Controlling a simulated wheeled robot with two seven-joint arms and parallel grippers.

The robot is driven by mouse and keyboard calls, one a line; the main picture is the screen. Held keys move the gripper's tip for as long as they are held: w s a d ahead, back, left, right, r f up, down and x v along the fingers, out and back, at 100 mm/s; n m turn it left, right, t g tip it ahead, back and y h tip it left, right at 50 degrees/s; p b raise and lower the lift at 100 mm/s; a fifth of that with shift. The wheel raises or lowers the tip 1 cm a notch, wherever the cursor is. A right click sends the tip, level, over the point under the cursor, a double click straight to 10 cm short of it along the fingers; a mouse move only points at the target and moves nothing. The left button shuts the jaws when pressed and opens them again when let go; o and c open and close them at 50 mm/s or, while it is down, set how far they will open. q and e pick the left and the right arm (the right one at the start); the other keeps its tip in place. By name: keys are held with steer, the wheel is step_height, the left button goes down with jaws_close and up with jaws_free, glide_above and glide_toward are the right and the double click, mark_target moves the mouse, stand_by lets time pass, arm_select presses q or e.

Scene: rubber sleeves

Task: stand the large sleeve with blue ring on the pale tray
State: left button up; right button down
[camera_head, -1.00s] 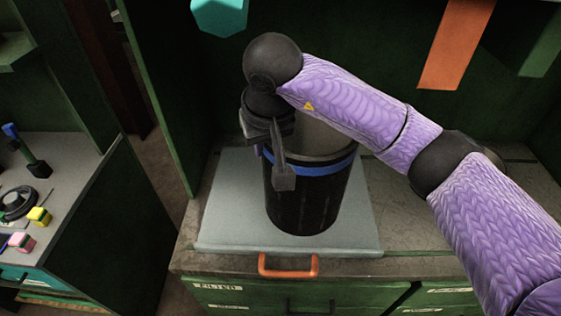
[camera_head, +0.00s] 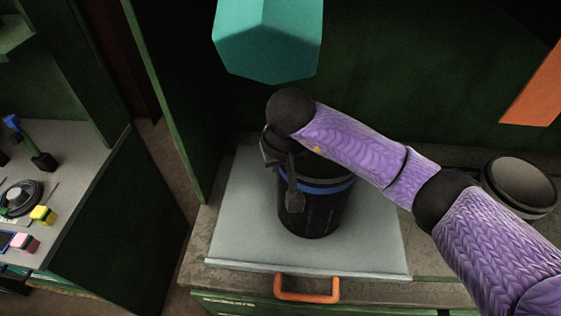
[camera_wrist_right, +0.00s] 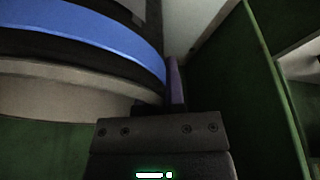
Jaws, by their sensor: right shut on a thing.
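The large sleeve, a black cylinder (camera_head: 318,217) with a blue ring (camera_head: 335,189) near its top, is upright over the middle of the pale tray (camera_head: 238,225). Its base appears at or very near the tray surface; I cannot tell whether it touches. My right gripper (camera_head: 284,180) is shut on the sleeve's left wall near the rim. My purple arm covers part of the opening. The right wrist view shows the blue ring (camera_wrist_right: 85,28) and pale rim close beside the gripper (camera_wrist_right: 172,95). My left gripper is not in view.
Another dark round sleeve (camera_head: 520,184) stands on the worktop at the right. A teal block-like shape (camera_head: 268,40) is above, and an orange panel (camera_head: 535,88) is at the right. An orange handle (camera_head: 307,290) is below the tray's front edge. A side bench (camera_head: 60,165) holds small items.

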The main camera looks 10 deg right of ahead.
steer(key=shift+r, duration=0.1)
steer(key=c, duration=1.1)
jaws_free()
steer(key=shift+f, duration=0.2)
steer(key=o, duration=0.4)
steer(key=shift+r, duration=0.15)
steer(key=v, duration=1.2)
steer(key=shift+p, duration=0.4)
